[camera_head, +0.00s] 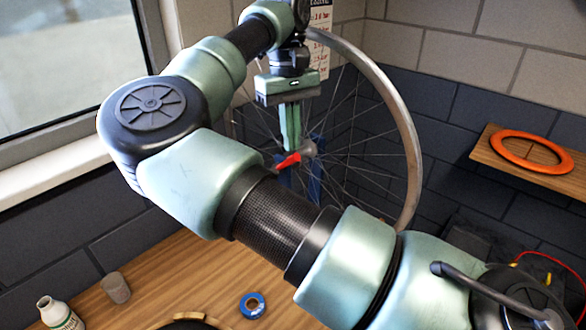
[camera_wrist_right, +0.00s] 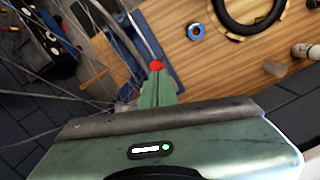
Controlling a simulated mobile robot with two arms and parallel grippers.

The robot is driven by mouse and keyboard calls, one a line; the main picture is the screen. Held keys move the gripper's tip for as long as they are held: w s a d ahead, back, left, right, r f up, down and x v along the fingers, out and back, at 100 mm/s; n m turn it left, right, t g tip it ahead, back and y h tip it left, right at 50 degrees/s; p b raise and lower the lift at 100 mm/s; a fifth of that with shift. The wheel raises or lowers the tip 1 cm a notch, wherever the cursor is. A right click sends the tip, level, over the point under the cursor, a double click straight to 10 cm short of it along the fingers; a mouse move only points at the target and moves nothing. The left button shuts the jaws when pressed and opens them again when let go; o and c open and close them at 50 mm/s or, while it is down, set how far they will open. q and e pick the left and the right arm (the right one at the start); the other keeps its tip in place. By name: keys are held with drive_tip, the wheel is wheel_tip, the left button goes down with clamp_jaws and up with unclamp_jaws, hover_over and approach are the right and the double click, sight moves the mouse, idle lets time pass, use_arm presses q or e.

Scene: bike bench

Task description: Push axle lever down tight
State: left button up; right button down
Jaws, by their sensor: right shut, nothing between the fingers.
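The red axle lever (camera_head: 288,160) sits at the hub of a spoked wheel and slants down to the left from the grey hub end (camera_head: 308,149). My right gripper (camera_head: 290,148) points down with its fingers together and empty, its tips right at the lever. In the wrist view the red lever end (camera_wrist_right: 156,66) shows just beyond the closed fingertips (camera_wrist_right: 158,78); I cannot tell whether they touch. The wheel rim (camera_head: 412,150) stands upright in a blue stand (camera_head: 318,145), partly hidden by my arm. My left gripper is not in view.
On the wooden bench (camera_head: 190,265) are a blue tape roll (camera_head: 253,305), a grey cup (camera_head: 116,288), a white bottle (camera_head: 58,314) and a black ring (camera_wrist_right: 275,14). An orange ring (camera_head: 536,152) lies on a wall shelf at right. A window is at left.

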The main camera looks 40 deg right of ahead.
sight(291, 160)
drive_tip(key=shift+f+b, duration=0.3)
drive_tip(key=shift+f, duration=0.45)
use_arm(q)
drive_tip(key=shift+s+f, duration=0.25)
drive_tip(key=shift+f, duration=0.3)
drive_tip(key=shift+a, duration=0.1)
